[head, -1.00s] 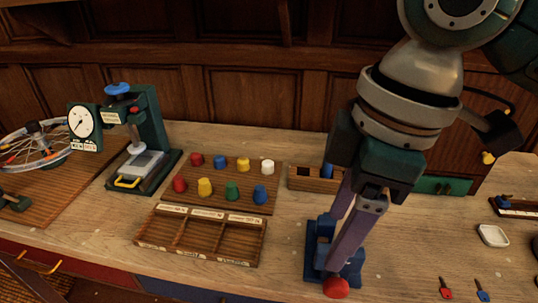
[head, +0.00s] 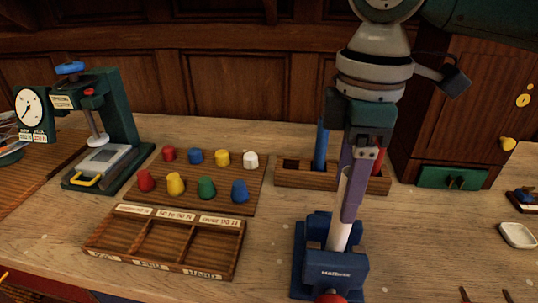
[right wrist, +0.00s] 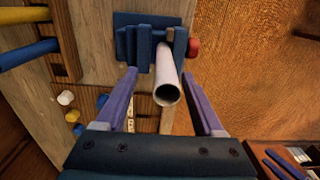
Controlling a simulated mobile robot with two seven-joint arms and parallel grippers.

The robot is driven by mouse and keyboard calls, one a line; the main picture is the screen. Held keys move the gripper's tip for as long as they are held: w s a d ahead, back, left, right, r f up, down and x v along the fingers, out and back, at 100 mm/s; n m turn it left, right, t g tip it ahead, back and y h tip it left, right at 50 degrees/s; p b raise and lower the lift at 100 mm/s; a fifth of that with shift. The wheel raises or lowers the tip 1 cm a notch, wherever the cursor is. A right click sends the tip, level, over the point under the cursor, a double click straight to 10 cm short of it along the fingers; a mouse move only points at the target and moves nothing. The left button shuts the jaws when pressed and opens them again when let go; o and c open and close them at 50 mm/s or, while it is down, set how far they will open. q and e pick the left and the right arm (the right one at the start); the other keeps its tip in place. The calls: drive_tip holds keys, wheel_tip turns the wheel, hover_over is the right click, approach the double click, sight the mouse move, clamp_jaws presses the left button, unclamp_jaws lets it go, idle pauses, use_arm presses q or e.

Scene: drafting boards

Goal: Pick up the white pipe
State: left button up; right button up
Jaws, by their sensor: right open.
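The white pipe (head: 338,222) stands upright in the blue vise (head: 330,268) on the bench. Its open end (right wrist: 167,93) faces my camera in the right wrist view. My right gripper (head: 350,208) is above the vise, with its purple fingers pointing down alongside the pipe. In the right wrist view its fingers (right wrist: 160,74) are apart, one on each side of the pipe, with gaps visible. The upper part of the pipe is partly hidden by a finger in the head view. My left gripper is not in view.
A wooden rack (head: 292,178) with a blue pipe (head: 321,146) stands behind the vise. A board with several coloured caps (head: 205,190) and a wooden compartment tray (head: 165,243) lie to the left. A green press (head: 120,110) is farther left. A white dish (head: 518,235) sits right.

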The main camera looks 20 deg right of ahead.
drive_tip(key=f, duration=0.5)
drive_tip(key=shift+s+a, duration=0.1)
drive_tip(key=shift+s, duration=0.3)
clamp_jaws()
